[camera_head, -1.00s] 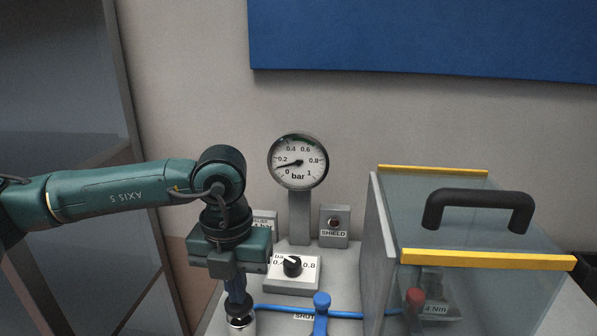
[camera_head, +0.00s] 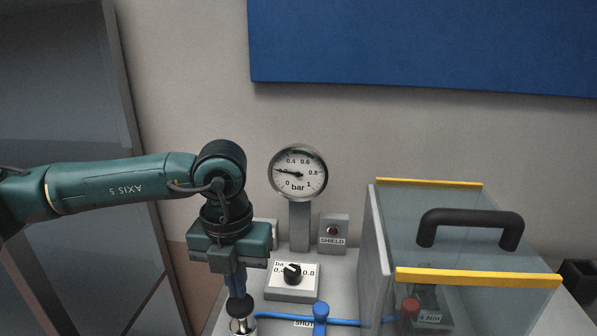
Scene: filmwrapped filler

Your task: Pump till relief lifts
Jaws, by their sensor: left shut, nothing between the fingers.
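My left gripper (camera_head: 237,292) points down with its fingers shut and empty, right above or touching the black pump knob (camera_head: 239,307). A silver part (camera_head: 241,325) shows under the knob at the lower picture edge. The round pressure gauge (camera_head: 298,173), marked in bar from 0 to 1, has its needle pointing left and slightly up, near 0.2. A dial box (camera_head: 292,281) with a black knob, marked up to 0.8, stands below the gauge. A blue valve (camera_head: 320,312) sits on a blue hose by a partly hidden label. My right gripper is not in view.
A clear shield box with yellow edges (camera_head: 478,278) and a black handle (camera_head: 470,226) stands at right. Inside are a red-capped part (camera_head: 409,307) and a "4 Nm" label. A SHIELD lamp box (camera_head: 333,232) stands behind. Another small box is mostly hidden behind my left gripper.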

